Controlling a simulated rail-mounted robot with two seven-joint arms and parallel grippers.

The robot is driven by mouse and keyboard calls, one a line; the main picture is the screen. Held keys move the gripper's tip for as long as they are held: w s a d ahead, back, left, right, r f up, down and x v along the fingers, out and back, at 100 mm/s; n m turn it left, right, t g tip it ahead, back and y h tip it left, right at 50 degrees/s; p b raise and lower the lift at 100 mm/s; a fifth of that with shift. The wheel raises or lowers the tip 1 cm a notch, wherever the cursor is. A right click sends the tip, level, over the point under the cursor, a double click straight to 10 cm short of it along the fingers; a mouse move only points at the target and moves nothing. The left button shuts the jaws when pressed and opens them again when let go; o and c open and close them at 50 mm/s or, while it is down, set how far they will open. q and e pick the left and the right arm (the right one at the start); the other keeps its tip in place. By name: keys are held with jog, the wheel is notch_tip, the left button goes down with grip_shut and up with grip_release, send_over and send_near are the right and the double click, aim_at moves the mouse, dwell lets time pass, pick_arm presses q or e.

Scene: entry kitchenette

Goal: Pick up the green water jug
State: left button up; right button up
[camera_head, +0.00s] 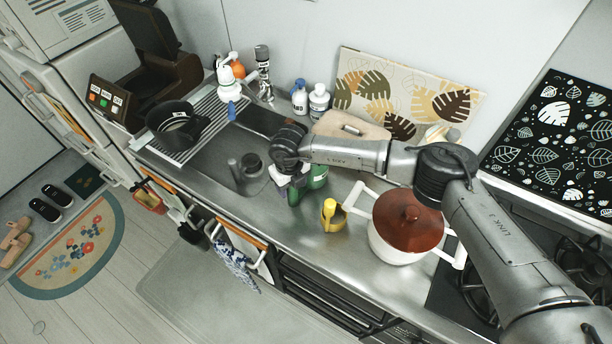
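The green water jug (318,177) stands on the metal counter beside the sink, in the middle of the head view. My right arm reaches in from the right, and its wrist is above and in front of the jug. My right gripper (294,189) points down at the jug's left side and hides part of it. I cannot tell whether its fingers are open or shut, or whether they touch the jug. My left gripper is not in view.
A yellow container (332,216) stands just right of the jug, near the counter's front edge. A white pot with a brown lid (408,222) is farther right. The sink (222,160) lies to the left. Bottles (319,101) and a cutting board (350,127) stand behind.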

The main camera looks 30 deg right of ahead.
grip_shut()
jog(key=shift+r, duration=0.2)
dwell(0.5)
jog(key=shift+r, duration=0.2)
notch_tip(320, 180, up, 8)
jog(key=shift+r+b, duration=0.1)
jog(key=shift+b, duration=0.7)
jog(key=shift+r, duration=0.65)
